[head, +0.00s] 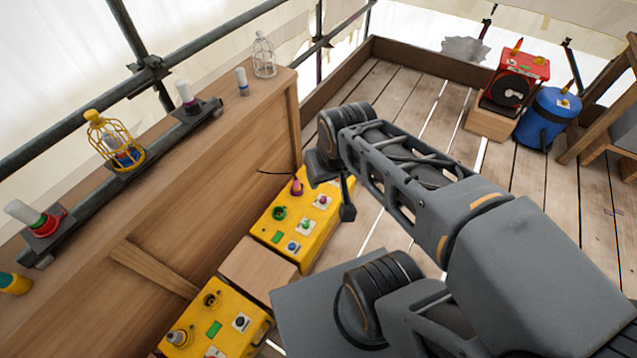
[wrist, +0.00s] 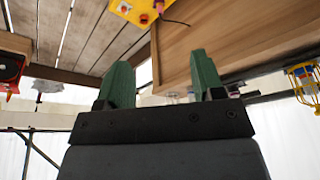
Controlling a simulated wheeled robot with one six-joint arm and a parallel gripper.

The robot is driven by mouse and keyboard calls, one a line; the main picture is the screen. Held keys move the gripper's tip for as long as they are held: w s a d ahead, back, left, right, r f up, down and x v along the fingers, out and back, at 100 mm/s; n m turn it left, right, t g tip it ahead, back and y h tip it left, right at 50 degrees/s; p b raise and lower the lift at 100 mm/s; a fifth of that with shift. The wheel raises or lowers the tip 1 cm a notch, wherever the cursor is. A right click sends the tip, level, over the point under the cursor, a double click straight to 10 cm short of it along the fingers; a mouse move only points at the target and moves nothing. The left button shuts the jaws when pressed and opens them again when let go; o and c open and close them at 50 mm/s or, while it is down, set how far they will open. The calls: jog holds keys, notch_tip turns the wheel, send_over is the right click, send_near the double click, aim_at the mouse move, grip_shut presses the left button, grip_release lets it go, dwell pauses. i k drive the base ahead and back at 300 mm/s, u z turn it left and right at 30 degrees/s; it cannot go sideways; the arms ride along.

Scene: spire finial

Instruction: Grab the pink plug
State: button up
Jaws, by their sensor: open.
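The pink plug (head: 297,187) stands upright at the far left corner of the farther yellow box (head: 325,213), with a thin dark cable running off to the left. In the wrist view the plug (wrist: 159,6) shows at the top edge, partly cut off, at the edge of the yellow box (wrist: 128,14). My gripper (wrist: 164,75) has two green fingers spread apart with nothing between them. It is apart from the plug. In the head view its end (head: 340,200) is near the right side of the yellow box, and its fingers are hard to make out.
A wooden bench (head: 200,190) runs along the left, carrying a yellow caged lamp (head: 118,145) and a white cage (head: 263,58). A nearer yellow box (head: 215,320) stands before the farther one. A red machine (head: 515,80) and blue drum (head: 548,118) stand at the back right. The plank floor between is clear.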

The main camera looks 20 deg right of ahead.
aim_at(296, 186)
jog(key=u, duration=4.15)
jog(key=k, duration=1.65)
jog(key=z, duration=1.1)
